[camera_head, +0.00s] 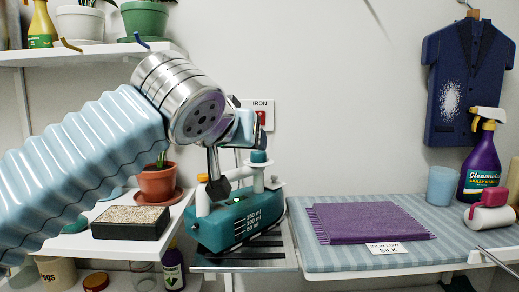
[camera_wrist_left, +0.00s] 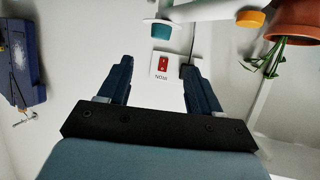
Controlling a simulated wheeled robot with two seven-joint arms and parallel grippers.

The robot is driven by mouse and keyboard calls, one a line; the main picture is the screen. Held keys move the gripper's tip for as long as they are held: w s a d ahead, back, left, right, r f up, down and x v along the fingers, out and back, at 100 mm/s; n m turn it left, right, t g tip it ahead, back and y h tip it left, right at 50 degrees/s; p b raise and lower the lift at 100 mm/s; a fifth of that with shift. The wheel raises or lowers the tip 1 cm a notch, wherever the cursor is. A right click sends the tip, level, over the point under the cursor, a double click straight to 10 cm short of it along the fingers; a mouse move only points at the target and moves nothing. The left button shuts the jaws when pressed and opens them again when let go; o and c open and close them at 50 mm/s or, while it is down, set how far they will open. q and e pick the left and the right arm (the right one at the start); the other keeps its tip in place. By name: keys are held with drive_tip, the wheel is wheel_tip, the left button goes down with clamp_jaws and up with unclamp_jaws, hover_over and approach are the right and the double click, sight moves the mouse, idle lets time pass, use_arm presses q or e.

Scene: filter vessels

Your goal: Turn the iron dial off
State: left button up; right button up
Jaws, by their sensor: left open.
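The teal and white iron (camera_head: 225,228) stands on a slatted metal rest, with a small green light on its body. Its teal dial (camera_head: 259,156) sits on a white post at the right; a teal cap-like part also shows in the left wrist view (camera_wrist_left: 162,31), whose picture is upside down. My left gripper (camera_head: 259,134) is just above the dial, apart from it. Its fingers (camera_wrist_left: 158,66) are open, with nothing between them but the view of the wall. My arm and wrist hide part of the iron's surroundings. My right gripper is not in view.
A red wall switch (camera_head: 261,117) labelled IRON is behind my left gripper. A potted plant (camera_head: 157,183) and a black tray (camera_head: 130,223) stand left. The striped board (camera_head: 300,232) at right holds a purple cloth (camera_head: 368,222), a blue cup (camera_head: 441,186) and a spray bottle (camera_head: 481,165).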

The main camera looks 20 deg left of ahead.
sight(258, 152)
use_arm(q)
drive_tip(key=p+x, duration=0.1)
drive_tip(key=x, duration=1.1)
drive_tip(key=shift+w+f, duration=0.15)
drive_tip(key=shift+c, duration=0.5)
drive_tip(key=c, duration=0.9)
